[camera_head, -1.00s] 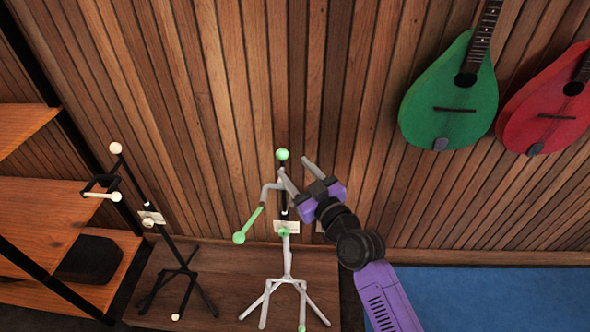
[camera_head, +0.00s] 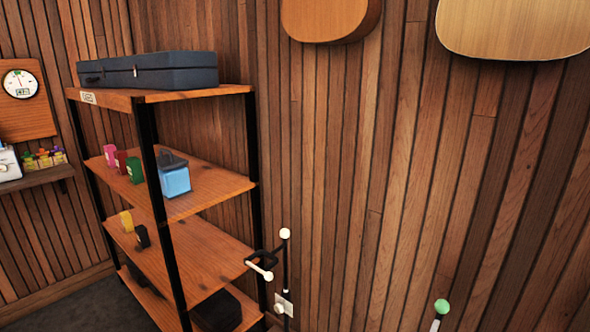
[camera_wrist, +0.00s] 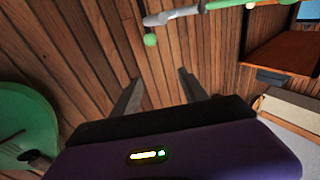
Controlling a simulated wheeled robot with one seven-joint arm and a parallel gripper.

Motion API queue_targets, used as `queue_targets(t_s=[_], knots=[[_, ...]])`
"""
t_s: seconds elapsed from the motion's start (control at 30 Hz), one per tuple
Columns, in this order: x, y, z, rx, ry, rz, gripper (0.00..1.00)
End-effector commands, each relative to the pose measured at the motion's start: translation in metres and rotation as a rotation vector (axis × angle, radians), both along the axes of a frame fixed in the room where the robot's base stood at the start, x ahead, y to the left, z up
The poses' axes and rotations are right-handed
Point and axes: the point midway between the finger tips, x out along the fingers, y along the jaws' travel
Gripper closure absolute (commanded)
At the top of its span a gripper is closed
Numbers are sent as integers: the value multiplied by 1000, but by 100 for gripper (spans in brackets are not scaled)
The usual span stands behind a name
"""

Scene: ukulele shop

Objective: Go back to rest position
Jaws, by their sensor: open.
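My gripper (camera_wrist: 160,92) shows in the wrist view with its two fingers apart and nothing between them. It is not in the head view now. In the wrist view a pale stand with green ends (camera_wrist: 175,15) is beyond the fingertips at the top, apart from them. In the head view only the green tip of this stand (camera_head: 441,306) shows at the bottom right. The green instrument (camera_wrist: 25,125) hangs on the wall at the left of the wrist view.
A wooden shelf unit (camera_head: 225,185) stands at the left, with a dark case (camera_head: 150,70) on top and small boxes below. A black stand with white tips (camera_head: 285,260) is beside it. Instruments (camera_head: 330,18) hang high on the slatted wall.

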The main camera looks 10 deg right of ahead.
Motion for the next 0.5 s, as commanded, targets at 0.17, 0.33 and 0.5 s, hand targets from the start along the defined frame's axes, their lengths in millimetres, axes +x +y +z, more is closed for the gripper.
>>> queue_targets(t_s=[0.17,0.33,0.5], knots=[[-58,52,0,33,33,66,48],[-111,96,6,54,84,144,48],[-163,132,14,61,164,233,48]])
